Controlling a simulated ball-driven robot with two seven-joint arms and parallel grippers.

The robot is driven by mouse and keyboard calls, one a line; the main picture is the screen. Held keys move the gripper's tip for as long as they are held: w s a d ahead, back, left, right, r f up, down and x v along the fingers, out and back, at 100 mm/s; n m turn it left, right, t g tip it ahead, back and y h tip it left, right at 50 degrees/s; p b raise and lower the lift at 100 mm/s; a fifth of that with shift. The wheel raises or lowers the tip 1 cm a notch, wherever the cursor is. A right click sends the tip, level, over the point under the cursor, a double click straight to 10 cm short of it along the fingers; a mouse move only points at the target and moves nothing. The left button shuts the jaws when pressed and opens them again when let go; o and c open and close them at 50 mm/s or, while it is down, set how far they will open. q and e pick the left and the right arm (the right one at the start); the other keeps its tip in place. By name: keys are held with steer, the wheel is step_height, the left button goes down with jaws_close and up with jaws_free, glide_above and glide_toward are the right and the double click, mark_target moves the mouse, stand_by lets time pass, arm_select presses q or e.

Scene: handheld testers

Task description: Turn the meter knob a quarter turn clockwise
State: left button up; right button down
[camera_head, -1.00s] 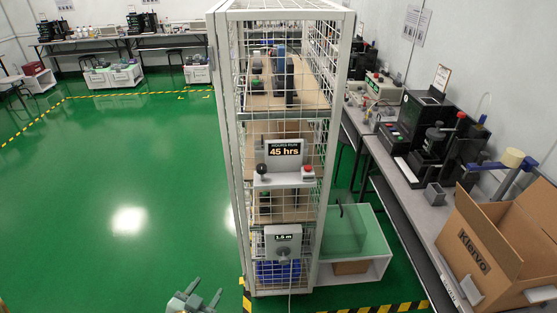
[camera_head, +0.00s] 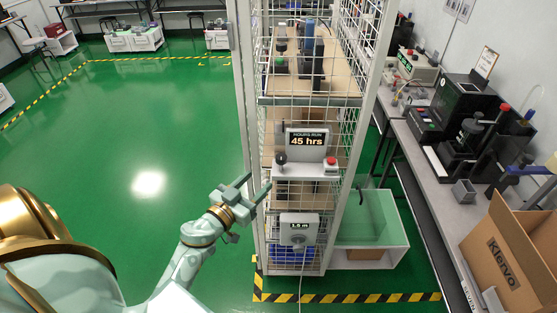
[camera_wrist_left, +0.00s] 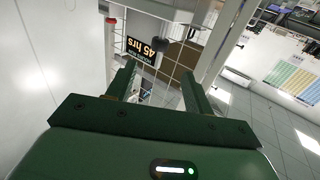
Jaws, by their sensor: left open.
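The hours-run meter (camera_head: 306,143) is a grey unit on the front of the wire cage, with a display reading 45 hrs. A black ball-shaped knob (camera_head: 281,158) sits at its left and a red button (camera_head: 331,161) at its right. My left gripper (camera_head: 257,186) is open and empty, apart from the knob, just left of and below it. In the left wrist view the dark knob (camera_wrist_left: 159,44) shows beyond and between the open fingers, beside the upside-down display (camera_wrist_left: 147,50). My right gripper is not in view.
A grey box (camera_head: 299,229) reading 1.5 m, with a round dial, hangs lower on the cage (camera_head: 242,130). A bench with black equipment and a cardboard box (camera_head: 515,250) stands at right. Green floor left of the cage is clear.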

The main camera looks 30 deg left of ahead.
mark_target(278, 161)
arm_select(q)
steer(key=w, duration=0.3)
steer(key=w+b, duration=0.1)
steer(key=w, duration=0.7)
steer(key=shift+d, duration=0.25)
steer(key=shift+s, duration=0.1)
steer(key=c, duration=1)
